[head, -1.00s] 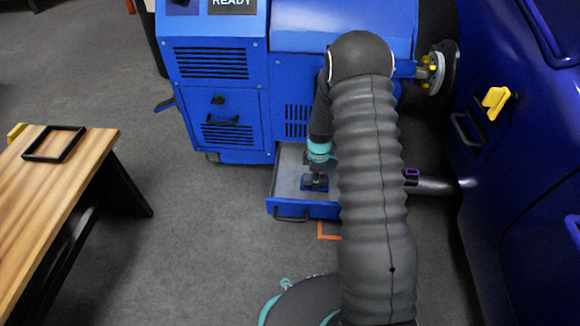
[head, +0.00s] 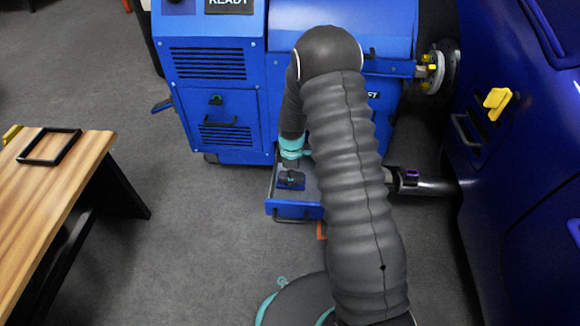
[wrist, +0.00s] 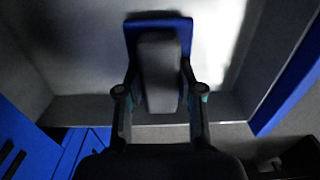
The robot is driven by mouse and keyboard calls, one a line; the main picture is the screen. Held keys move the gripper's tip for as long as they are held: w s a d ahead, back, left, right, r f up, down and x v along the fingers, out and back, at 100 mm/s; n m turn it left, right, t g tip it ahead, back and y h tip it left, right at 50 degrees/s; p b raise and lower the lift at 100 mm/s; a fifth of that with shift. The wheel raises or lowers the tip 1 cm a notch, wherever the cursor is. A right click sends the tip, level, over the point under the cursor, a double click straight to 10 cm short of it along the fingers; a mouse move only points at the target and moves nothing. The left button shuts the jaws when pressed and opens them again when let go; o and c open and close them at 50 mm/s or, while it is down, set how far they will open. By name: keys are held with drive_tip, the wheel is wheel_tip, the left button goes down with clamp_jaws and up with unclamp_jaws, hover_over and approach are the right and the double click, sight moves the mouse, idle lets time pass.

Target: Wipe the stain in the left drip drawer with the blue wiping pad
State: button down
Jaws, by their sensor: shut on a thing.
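The blue wiping pad (wrist: 158,20) has a dark grey block handle. My gripper (wrist: 160,92) is shut on that handle, with a finger on each side. The open drip drawer shows in the head view, with its blue front (head: 292,210) and handle facing me. In that view my gripper (head: 291,180) is low inside the drawer, in its left part. In the wrist view the pad is over the pale drawer floor (wrist: 215,40); I cannot tell whether it touches. No stain can be made out clearly; the pad, gripper and shadow cover part of the floor.
The blue dynamometer cabinet (head: 213,100) stands behind the drawer. A blue vehicle (head: 520,150) is at the right, with a dark pipe (head: 430,188) beside it. A wooden table (head: 50,190) with a black frame (head: 50,147) stands left. Floor between table and drawer is clear.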

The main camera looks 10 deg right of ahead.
drive_tip(key=shift+w+a+r+p, duration=0.1)
drive_tip(key=shift+r+p, duration=1.55)
drive_tip(key=shift+r, duration=1.9)
drive_tip(key=shift+f, duration=0.15)
